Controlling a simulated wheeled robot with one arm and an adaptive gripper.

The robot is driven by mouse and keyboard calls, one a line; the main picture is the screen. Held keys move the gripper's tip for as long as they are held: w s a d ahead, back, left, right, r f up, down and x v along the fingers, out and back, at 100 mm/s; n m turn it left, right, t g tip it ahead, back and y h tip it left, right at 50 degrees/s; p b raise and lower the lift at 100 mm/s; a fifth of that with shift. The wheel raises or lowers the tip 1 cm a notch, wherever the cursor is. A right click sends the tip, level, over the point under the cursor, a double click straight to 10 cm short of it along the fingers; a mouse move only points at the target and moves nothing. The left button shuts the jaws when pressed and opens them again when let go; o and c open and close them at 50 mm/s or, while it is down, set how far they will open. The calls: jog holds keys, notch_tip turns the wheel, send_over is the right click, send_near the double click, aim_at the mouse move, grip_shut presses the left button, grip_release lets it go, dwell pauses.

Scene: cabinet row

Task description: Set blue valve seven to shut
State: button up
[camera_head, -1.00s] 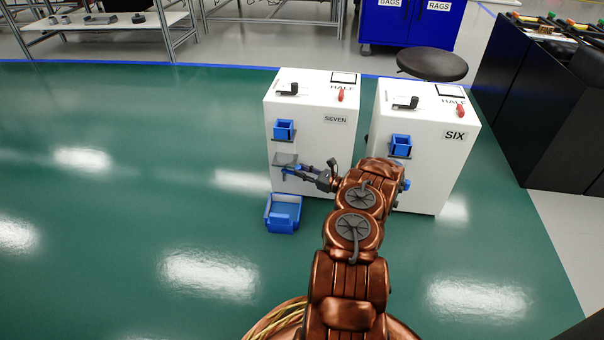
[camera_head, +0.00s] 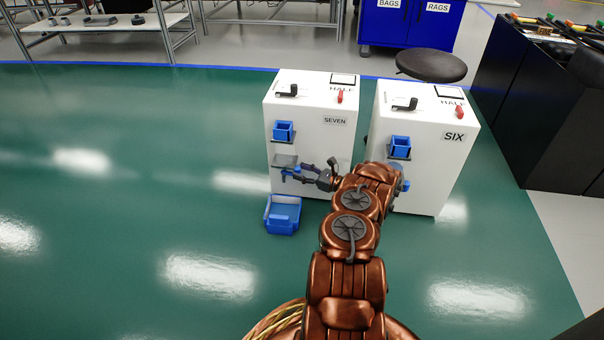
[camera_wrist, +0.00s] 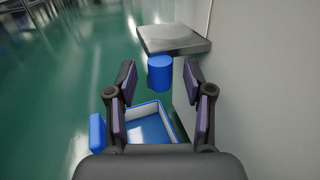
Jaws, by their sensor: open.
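The white cabinet labelled SEVEN (camera_head: 345,153) stands left of cabinet SIX. A blue cylindrical grip (camera_wrist: 160,73), which looks like part of the blue valve, shows in the wrist view below a grey plate (camera_wrist: 174,39) on the cabinet front. The same plate is in the head view (camera_head: 285,161). My gripper (camera_head: 292,174) is beside the lower front of cabinet SEVEN. In the wrist view my gripper (camera_wrist: 159,82) is open, with the blue grip seen between its fingertips; whether they touch it is unclear. The rest of the valve and its markings are hidden or too small to read.
A blue open bin (camera_head: 283,215) lies on the floor below my gripper. A blue box (camera_head: 284,131) sits higher on the same front. Cabinet SIX (camera_head: 431,160) is close on the right, behind my arm. Green floor to the left is clear.

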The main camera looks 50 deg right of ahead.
jog(key=v, duration=1.2)
